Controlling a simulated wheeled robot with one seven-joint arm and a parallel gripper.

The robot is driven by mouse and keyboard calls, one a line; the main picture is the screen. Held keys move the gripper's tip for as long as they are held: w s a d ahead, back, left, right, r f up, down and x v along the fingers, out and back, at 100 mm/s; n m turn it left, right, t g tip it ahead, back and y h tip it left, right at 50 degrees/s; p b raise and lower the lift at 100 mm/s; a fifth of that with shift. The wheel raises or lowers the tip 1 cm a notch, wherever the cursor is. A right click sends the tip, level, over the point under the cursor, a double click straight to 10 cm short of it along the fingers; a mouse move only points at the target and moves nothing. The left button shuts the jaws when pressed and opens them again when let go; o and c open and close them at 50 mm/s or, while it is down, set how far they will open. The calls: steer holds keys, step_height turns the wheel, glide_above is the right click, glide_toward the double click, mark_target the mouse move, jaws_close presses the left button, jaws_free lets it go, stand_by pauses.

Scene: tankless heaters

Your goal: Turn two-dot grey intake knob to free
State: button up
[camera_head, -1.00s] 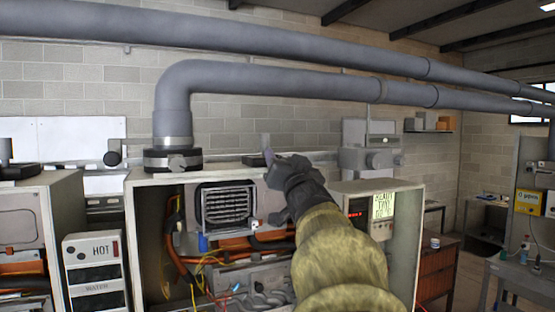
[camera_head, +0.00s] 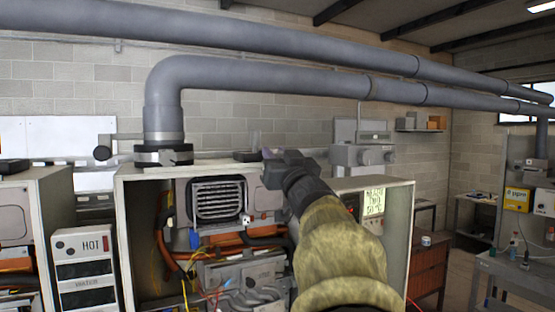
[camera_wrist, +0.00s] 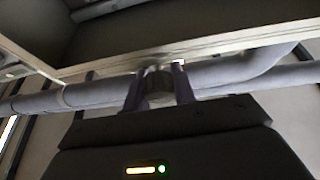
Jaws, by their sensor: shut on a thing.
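My gripper (camera_head: 268,155) reaches over the top front edge of the open heater (camera_head: 122,240), right of its vent grille. In the wrist view, its two purplish fingers (camera_wrist: 158,82) are closed around a short grey cylindrical knob (camera_wrist: 158,91), one finger on each side. The knob's dots and pointer are not visible, so I cannot tell its setting. In the head view, the knob is hidden by my gripper and arm.
A thick grey pipe (camera_head: 270,78) rises from a black collar (camera_head: 163,156) on the heater and runs right. A lit display (camera_head: 373,202) is at the heater's right. A neighbouring heater (camera_head: 20,200) is at left. A bench (camera_head: 510,270) stands far right.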

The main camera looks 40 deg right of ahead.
steer(key=shift+a+n+y+b, duration=0.15)
steer(key=shift+n+y, duration=0.4)
steer(key=shift+n, duration=0.55)
steer(key=shift+d+n+y+b, duration=0.15)
steer(key=shift+n+y, duration=0.4)
steer(key=shift+n, duration=0.55)
steer(key=shift+a+r, duration=0.1)
steer(key=o, duration=1)
steer(key=shift+w, duration=0.15)
steer(key=b+v, duration=0.2)
steer(key=v, duration=0.3)
steer(key=b+v, duration=0.3)
steer(key=v, duration=0.3)
steer(key=b+v, duration=0.3)
steer(key=v, duration=0.3)
steer(key=shift+f, duration=0.45)
